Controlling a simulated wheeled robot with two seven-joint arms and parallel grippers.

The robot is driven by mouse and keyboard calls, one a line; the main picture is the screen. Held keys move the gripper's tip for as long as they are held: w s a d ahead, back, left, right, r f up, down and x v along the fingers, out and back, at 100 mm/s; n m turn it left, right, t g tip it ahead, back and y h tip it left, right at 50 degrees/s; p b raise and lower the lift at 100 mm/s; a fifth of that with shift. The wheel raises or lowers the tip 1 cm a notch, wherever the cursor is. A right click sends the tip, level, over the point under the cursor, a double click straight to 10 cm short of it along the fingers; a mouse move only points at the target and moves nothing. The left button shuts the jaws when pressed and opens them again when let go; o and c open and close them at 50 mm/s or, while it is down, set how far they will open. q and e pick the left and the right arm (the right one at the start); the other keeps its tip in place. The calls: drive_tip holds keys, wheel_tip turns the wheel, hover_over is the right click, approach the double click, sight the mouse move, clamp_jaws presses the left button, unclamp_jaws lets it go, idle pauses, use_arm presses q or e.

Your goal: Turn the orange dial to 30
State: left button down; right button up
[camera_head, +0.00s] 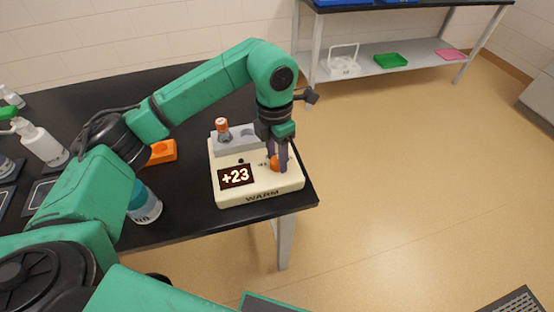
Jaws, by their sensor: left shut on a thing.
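The orange dial (274,164) sits on the top of a cream device marked WARM (262,188), near the right end of the black table. The device's small dark display (236,177) reads +23 in light digits. My left gripper (278,160) points straight down over the device, its fingers shut on the orange dial. The fingers hide part of the dial and the markings around it. My right gripper is not in view.
A grey block with an orange-capped vial (222,128) stands at the device's back. The table ends just right of the device.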

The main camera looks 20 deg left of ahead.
sight(277, 158)
use_arm(q)
drive_tip(key=shift+w+r+m, duration=0.1)
drive_tip(key=shift+m, duration=0.4)
drive_tip(key=shift+b, duration=0.3)
drive_tip(key=shift+c, duration=1.9)
unclamp_jaws()
wheel_tip(277, 158, up, 5)
drive_tip(key=shift+w+a+r+b, duration=0.1)
drive_tip(key=shift+b, duration=0.3)
wheel_tip(277, 158, up, 9)
drive_tip(key=p, duration=0.1)
drive_tip(key=shift+a+r+p, duration=0.2)
drive_tip(key=shift+p, duration=0.1)
drive_tip(key=shift+w, duration=0.15)
